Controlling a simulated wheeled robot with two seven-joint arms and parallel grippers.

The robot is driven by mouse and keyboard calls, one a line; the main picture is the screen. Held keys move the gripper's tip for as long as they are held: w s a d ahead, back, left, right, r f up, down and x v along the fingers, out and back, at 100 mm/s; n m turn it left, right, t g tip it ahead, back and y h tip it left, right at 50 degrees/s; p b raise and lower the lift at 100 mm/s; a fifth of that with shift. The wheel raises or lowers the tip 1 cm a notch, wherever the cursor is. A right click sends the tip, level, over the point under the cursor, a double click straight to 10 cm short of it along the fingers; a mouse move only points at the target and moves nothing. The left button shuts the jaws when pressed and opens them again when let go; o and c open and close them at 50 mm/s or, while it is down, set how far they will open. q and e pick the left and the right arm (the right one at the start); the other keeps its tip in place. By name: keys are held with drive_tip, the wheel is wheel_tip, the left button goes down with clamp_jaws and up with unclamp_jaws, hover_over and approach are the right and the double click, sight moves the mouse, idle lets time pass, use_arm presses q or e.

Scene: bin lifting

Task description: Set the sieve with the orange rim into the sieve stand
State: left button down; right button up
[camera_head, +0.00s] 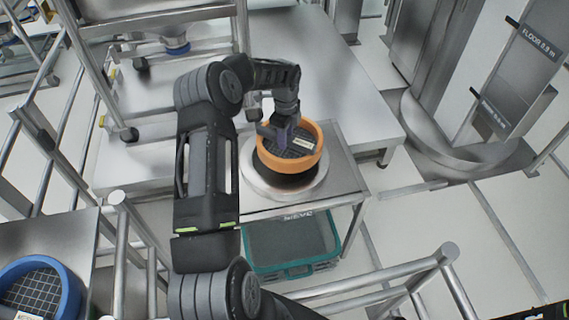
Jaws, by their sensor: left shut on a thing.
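The sieve with the orange rim (313,162) is in the middle of the head view, with a dark mesh and a small pale label inside. My left gripper (284,139) is shut on the rim at its upper left side. Below the sieve is the sieve stand (258,181), a pale metal ring with a dark opening, on a small steel table. The sieve covers the back part of the opening. Whether the sieve touches the ring cannot be told. My right gripper is not in view.
A blue-rimmed sieve (72,290) lies on a steel surface at the lower left. A teal bin (290,262) stands under the small table (347,180). Metal railings (440,255) run along the front. A wide steel platform (350,90) lies behind.

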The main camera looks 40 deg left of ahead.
sight(280, 156)
use_arm(q)
drive_tip(key=shift+s+a+r+m, duration=0.1)
drive_tip(key=shift+s+a+m, duration=0.1)
drive_tip(key=shift+a+m, duration=0.65)
drive_tip(key=shift+a+n, duration=0.15)
drive_tip(key=shift+n, duration=0.1)
wheel_tip(280, 156, down, 5)
drive_tip(key=b, duration=0.2)
drive_tip(key=shift+b, duration=0.3)
drive_tip(key=shift+f+b, duration=1.1)
drive_tip(key=shift+f, duration=1.4)
